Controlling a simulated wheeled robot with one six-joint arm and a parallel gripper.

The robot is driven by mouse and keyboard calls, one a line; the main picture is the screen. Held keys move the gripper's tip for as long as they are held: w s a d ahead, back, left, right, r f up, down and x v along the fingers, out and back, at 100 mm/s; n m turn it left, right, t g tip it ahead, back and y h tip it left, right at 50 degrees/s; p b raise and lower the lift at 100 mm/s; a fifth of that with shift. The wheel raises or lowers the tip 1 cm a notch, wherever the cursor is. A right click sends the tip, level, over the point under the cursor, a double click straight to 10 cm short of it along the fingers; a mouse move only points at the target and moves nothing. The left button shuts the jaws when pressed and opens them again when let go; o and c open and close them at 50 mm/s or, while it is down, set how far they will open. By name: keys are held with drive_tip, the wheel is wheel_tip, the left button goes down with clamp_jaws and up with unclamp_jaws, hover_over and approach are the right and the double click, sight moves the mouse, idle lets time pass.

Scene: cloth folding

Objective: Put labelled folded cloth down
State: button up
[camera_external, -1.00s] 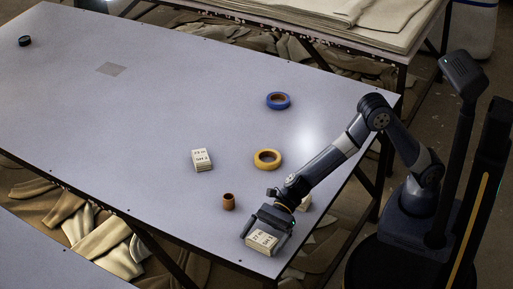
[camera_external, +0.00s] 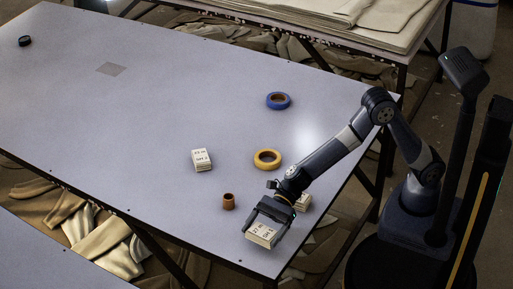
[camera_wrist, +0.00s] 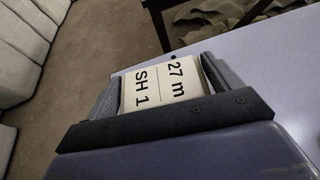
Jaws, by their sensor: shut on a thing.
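My gripper (camera_external: 268,224) is at the near right corner of the grey table. It is shut on a cream folded cloth (camera_external: 261,235) with a black-printed label. In the wrist view the cloth (camera_wrist: 163,86) sits between both fingers, and its label reads "27 m SH 1". The cloth is over the table near its edge; I cannot tell whether its underside touches the top. Another labelled folded cloth (camera_external: 202,160) lies in a stack near the middle of the table. A further pale stack (camera_external: 302,202) is partly hidden behind my wrist.
A small brown cup (camera_external: 228,201) stands left of my gripper. A yellow tape roll (camera_external: 267,159) and a blue tape roll (camera_external: 278,100) lie further back. The left and far parts of the table (camera_external: 110,130) are mostly clear. The table's edge is close to my gripper.

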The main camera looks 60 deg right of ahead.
wheel_tip(320, 180, up, 7)
drive_tip(key=shift+f+p, duration=0.15)
drive_tip(key=shift+p, duration=0.75)
drive_tip(key=shift+w+d, duration=0.1)
drive_tip(key=shift+w, duration=0.25)
drive_tip(key=w+d+m+t+p, duration=0.15)
drive_tip(key=w+d, duration=0.45)
drive_tip(key=w, duration=0.6)
drive_tip(key=m+t+h+p, duration=0.1)
drive_tip(key=m+t+h, duration=0.3)
drive_tip(key=m+t, duration=0.25)
hover_over(225, 139)
wheel_tip(225, 139, down, 6)
drive_tip(key=shift+d+r, duration=0.1)
drive_tip(key=shift+r, duration=0.05)
drive_tip(key=shift+f+b, duration=0.3)
drive_tip(key=shift+f, duration=1.65)
drive_tip(key=shift+f, duration=0.1)
